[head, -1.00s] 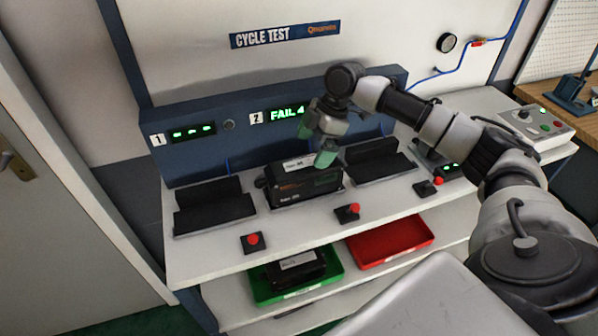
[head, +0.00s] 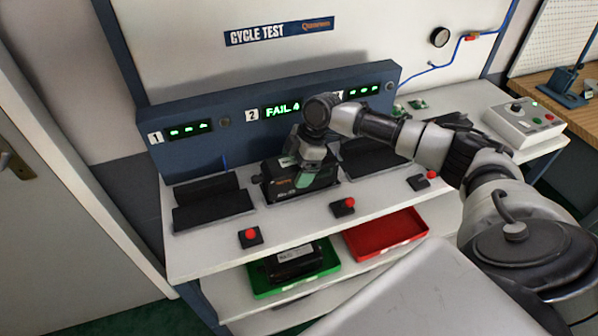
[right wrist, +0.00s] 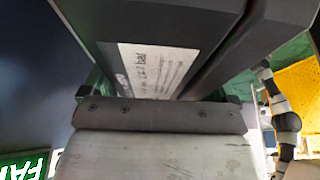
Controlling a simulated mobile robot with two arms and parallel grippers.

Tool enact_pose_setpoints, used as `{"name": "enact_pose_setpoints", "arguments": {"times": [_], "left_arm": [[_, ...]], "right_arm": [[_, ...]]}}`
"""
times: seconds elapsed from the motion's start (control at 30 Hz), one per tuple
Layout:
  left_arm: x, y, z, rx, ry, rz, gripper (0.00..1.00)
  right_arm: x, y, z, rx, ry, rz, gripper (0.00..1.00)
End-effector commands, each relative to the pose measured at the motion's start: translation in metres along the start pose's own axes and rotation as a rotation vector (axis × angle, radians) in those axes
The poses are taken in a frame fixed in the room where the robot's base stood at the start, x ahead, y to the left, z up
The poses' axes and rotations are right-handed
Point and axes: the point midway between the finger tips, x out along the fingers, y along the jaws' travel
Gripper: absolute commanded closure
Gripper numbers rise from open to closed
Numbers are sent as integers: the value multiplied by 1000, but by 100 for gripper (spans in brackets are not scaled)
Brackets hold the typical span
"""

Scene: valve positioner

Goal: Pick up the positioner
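The positioner (head: 272,190), a black box with a pale label, sits in the cradle below the "FAIL 4" display of station 2. My right gripper (head: 297,172) is lowered over it from above. One green finger shows in front of its front face, and the other is mostly hidden behind. In the right wrist view the positioner's dark top and white label (right wrist: 160,68) fill the area close to the gripper, with green at both sides. Whether the fingers press on it cannot be told. My left gripper is not in view.
Station 1's cradle (head: 212,205) is empty. Red-button boxes (head: 343,207) line the bench front. Below are a green tray (head: 262,290) holding another black unit (head: 293,262) and an empty red tray (head: 385,235). A control box (head: 525,122) stands at the right.

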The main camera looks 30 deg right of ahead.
Motion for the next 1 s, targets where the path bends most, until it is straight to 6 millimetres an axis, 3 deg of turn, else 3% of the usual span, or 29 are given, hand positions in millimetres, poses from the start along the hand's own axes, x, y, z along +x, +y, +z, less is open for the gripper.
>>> {"name": "enact_pose_setpoints", "arguments": {"times": [0.07,0.47,0.83,1.0], "left_arm": [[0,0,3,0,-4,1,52],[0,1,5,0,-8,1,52],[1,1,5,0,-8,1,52],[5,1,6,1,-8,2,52]], "right_arm": [[0,0,0,0,0,0,23],[-1,0,0,0,0,0,84],[-7,2,-3,-2,5,6,86],[-22,2,-9,-3,5,8,86]]}}
